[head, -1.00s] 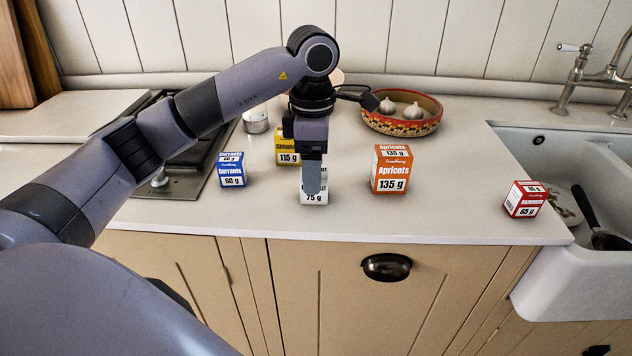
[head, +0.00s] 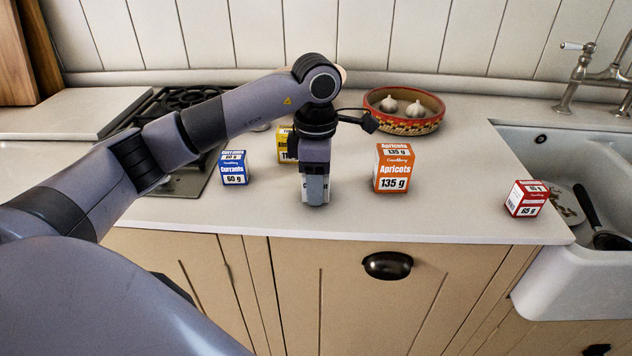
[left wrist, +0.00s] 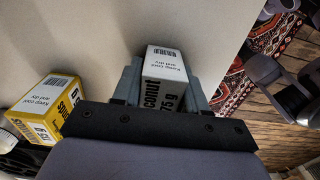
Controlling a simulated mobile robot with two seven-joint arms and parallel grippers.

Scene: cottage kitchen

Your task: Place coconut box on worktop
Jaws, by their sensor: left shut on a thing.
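The coconut box (left wrist: 165,68) is white, with "conut" and "75 g" showing in the left wrist view. My left gripper (left wrist: 163,92) is shut on it, one finger on each side. In the head view my left gripper (head: 314,188) points down over the front part of the worktop (head: 440,205) and hides most of the box (head: 326,191). The box is upright, at or very close to the worktop surface; I cannot tell whether it touches.
A blue currants box (head: 234,168) stands left, an orange apricots box (head: 393,170) right, and a yellow box (head: 285,146) behind my gripper. A red box (head: 525,199) stands near the sink (head: 590,255). A bowl of garlic (head: 404,126) and a hob (head: 180,185) lie farther back.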

